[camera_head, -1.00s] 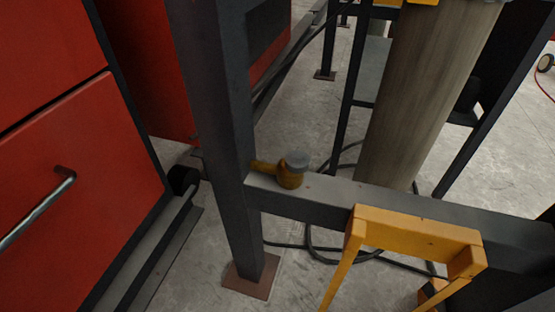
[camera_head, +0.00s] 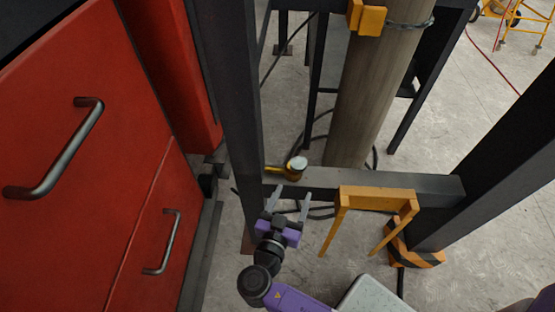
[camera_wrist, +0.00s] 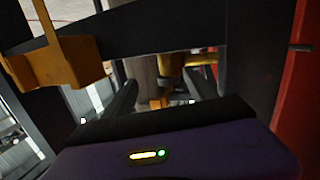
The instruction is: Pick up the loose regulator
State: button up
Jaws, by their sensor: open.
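The regulator (camera_head: 296,168), a brass-yellow fitting with a round pale gauge face, lies on a dark metal crossbeam (camera_head: 400,182), close to the upright post on its left. My gripper (camera_head: 292,195) is open and empty, its two grey fingers pointing up toward the regulator from just in front of the beam. The fingertips look apart from it. In the wrist view, my fingers (camera_wrist: 162,95) frame a yellow fitting (camera_wrist: 172,68) that seems to be the regulator, partly dark and hard to make out.
A yellow bracket (camera_head: 378,198) hangs on the beam to the right of my gripper. A red cabinet (camera_head: 110,190) with metal handles stands at left. A dark post (camera_head: 230,110) rises beside the regulator. A grey cylinder (camera_head: 365,100) stands behind, with black cables on the floor.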

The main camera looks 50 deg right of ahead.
aim_at(293, 170)
jog(key=shift+m+h, duration=0.6)
jog(key=shift+h, duration=0.1)
jog(key=w+d+r, duration=0.2)
jog(key=d, duration=0.1)
jog(key=w+d+r+p, duration=0.1)
jog(key=d, duration=0.1)
jog(key=shift+w+d+r, duration=0.25)
jog(key=shift+r, duration=0.05)
jog(key=shift+f+p+x, duration=0.2)
jog(key=shift+x, duration=1.25)
jog(key=shift+f+p+x, duration=0.15)
jog(key=shift+f+x, duration=0.05)
jog(key=shift+x, duration=1.3)
jog(key=shift+w, duration=0.15)
grip_shut()
jog(key=shift+r, duration=0.15)
